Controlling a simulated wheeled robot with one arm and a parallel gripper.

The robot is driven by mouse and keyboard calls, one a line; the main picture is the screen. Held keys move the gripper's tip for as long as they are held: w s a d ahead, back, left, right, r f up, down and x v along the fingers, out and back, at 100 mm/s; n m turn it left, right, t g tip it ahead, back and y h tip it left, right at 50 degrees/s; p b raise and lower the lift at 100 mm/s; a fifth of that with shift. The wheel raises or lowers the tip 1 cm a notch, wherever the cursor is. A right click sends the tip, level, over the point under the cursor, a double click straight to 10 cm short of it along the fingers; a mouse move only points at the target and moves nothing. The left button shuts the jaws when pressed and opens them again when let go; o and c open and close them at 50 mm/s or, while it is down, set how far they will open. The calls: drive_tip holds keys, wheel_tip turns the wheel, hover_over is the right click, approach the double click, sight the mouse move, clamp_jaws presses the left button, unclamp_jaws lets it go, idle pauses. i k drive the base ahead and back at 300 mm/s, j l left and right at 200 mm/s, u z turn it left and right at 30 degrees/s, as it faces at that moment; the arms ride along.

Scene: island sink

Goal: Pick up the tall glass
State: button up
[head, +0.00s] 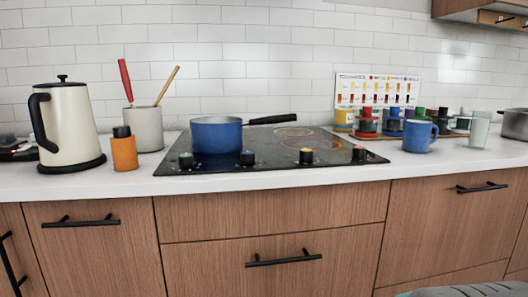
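A tall clear glass (480,129) stands upright on the white countertop at the right of the head view. It is just right of a blue mug (419,136) and left of a metal pot (515,124) cut off by the right edge. My gripper does not show in this view.
A blue saucepan (217,134) sits on the black cooktop (275,163). A kettle (67,122), orange bottle (124,150) and utensil crock (147,127) stand left. Clear counter lies before the glass.

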sight(481, 120)
drive_tip(key=u, duration=0.15)
drive_tip(key=z, duration=1.25)
drive_tip(key=u, duration=1.75)
drive_tip(key=z, duration=1.75)
